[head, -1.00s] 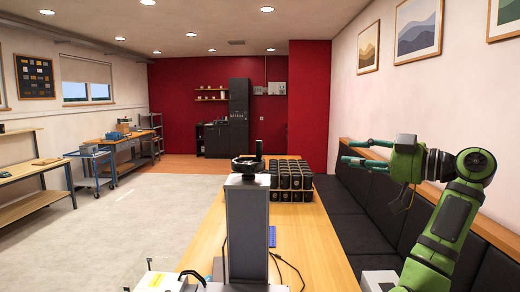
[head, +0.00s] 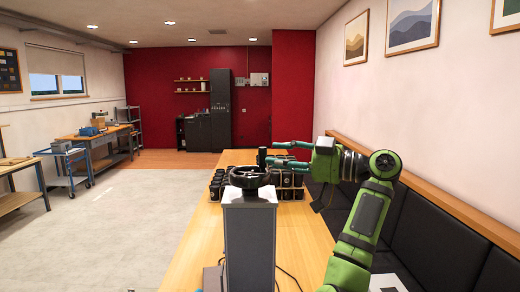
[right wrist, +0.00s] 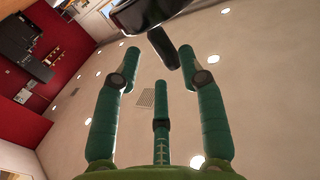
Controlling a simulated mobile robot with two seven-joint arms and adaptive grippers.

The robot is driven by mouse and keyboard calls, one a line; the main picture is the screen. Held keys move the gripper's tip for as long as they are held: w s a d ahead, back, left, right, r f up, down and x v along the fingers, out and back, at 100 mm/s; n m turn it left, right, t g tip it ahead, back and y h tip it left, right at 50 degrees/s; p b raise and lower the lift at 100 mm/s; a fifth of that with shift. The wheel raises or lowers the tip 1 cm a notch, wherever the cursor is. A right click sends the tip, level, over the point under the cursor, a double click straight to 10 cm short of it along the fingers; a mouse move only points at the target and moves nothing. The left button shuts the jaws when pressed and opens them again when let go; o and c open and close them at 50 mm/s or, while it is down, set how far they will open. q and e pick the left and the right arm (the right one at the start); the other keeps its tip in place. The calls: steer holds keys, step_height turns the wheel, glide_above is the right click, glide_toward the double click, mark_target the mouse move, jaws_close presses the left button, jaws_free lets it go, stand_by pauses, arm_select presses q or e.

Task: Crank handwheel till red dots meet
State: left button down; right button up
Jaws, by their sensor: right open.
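The black handwheel (head: 250,178) sits on top of a grey column (head: 250,240), with its crank handle (head: 262,158) standing upright on the far side of the rim. My right gripper (head: 276,153) is open, its green fingers pointing left just to the right of the handle. In the right wrist view, the handle (right wrist: 163,48) shows near the tips of my spread fingers (right wrist: 159,56), with part of the dark wheel (right wrist: 150,12) above. Whether a finger touches the handle, I cannot tell. No red dots can be made out. My left gripper is out of view.
The column stands at a wooden table (head: 190,255). Several black cups or cans (head: 217,186) stand behind the wheel. A black padded bench (head: 430,230) runs along the right wall.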

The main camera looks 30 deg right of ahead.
mark_target(263, 156)
steer(key=shift+w+a+r+p, duration=0.25)
steer(key=shift+w+a+p, duration=0.1)
steer(key=shift+a+p, duration=0.15)
steer(key=shift+w+a+r+p, duration=0.2)
steer(key=shift+w+a+p, duration=0.15)
steer(key=shift+a, duration=0.1)
steer(key=shift+w+a+f+p, duration=0.2)
steer(key=shift+w+a+p, duration=0.25)
steer(key=shift+w, duration=0.3)
steer(key=shift+w+a+f, duration=0.1)
steer(key=shift+w+f, duration=0.05)
steer(key=shift+w, duration=0.1)
steer(key=shift+c, duration=0.4)
steer(key=c, duration=0.7)
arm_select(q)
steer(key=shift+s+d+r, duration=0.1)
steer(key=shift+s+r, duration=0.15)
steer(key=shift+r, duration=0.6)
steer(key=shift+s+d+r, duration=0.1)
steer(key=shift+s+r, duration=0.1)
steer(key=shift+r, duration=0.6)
arm_select(e)
jaws_close()
arm_select(q)
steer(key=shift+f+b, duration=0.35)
steer(key=shift+b, duration=0.1)
arm_select(e)
steer(key=shift+s, duration=0.1)
